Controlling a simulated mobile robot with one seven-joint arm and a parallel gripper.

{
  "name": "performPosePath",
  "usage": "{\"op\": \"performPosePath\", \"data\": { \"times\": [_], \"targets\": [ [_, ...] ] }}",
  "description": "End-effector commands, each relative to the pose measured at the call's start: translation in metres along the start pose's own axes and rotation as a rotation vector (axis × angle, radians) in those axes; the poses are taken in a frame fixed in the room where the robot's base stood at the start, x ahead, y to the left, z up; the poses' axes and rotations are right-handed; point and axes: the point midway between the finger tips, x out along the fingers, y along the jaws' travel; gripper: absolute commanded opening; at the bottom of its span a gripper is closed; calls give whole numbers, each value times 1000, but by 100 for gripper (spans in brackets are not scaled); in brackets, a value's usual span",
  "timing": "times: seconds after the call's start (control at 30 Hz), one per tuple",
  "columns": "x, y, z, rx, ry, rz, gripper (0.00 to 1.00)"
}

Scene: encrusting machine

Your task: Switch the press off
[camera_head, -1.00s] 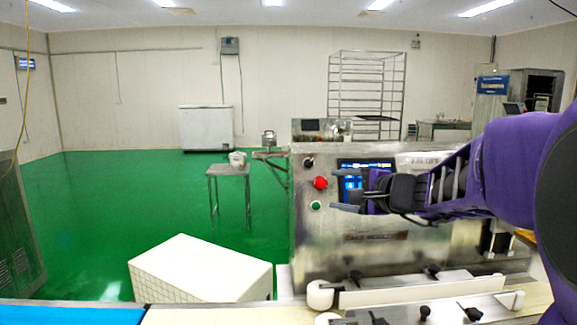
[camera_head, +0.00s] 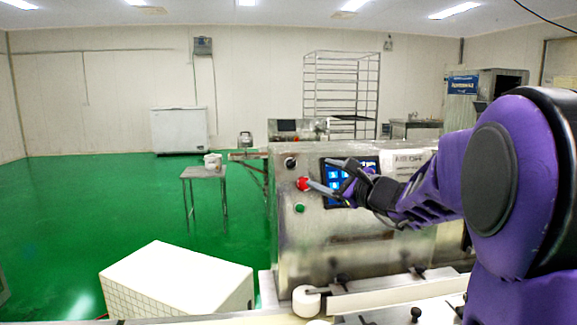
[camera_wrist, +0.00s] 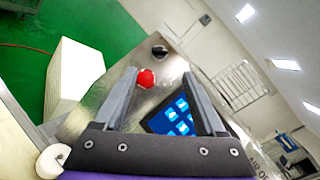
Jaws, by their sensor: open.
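The press (camera_head: 330,245) is a steel machine with a control panel on its front. On the panel's left are a black knob (camera_head: 291,163), a red button (camera_head: 303,184) and a green button (camera_head: 299,209). A lit blue screen (camera_head: 334,180) is beside them, partly hidden by my gripper. My gripper (camera_head: 318,175) is open and empty in front of the panel, its lower finger overlapping the red button's right edge in the head view. In the wrist view the red button (camera_wrist: 146,78) shows between the open fingers, nearer the left one. I cannot tell whether a finger touches it.
A white tiled block (camera_head: 178,284) stands at the front left. Below the panel, a white roller (camera_head: 306,300) and rails with black knobs stick out. A small steel table (camera_head: 204,173) and a white freezer (camera_head: 179,130) stand farther back. Green floor on the left is open.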

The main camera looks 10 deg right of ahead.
Motion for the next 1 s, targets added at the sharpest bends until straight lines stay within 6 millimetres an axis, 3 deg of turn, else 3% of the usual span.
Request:
{"op": "performPosePath", "data": {
  "times": [0.3, 0.5, 0.7, 0.97, 1.0],
  "targets": [
    [71, 1, 0, 0, -1, 2, 72],
    [101, 0, -1, -1, 0, 1, 72],
    [114, 0, 0, -1, 0, 0, 72],
    [115, 0, 0, -1, 1, 0, 72],
    [115, 0, 0, -1, 1, 0, 67]
  ]
}}
